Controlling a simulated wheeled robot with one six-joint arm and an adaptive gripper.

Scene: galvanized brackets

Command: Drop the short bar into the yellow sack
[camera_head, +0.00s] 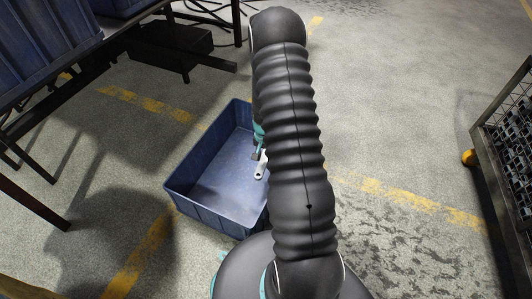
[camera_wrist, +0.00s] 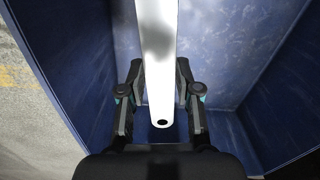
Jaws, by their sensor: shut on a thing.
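A pale, flat bar with a hole near its end (camera_wrist: 160,50) runs up through the middle of the wrist view. My gripper (camera_wrist: 157,92) is shut on it, with one finger on each side. The bar's far end is cut off by the top of the wrist view. In the head view, the holed end of the bar (camera_head: 261,168) shows beside my arm, which hides most of my gripper. The bar is over or inside a blue crate (camera_head: 205,216), whose walls surround it in the wrist view (camera_wrist: 65,60). I cannot make out a yellow sack.
A dark rack with blue bins (camera_head: 40,40) stands at the upper left. A metal mesh cage (camera_head: 508,130) stands at the right edge. Yellow lines mark the concrete floor, which is open behind and right of my arm.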

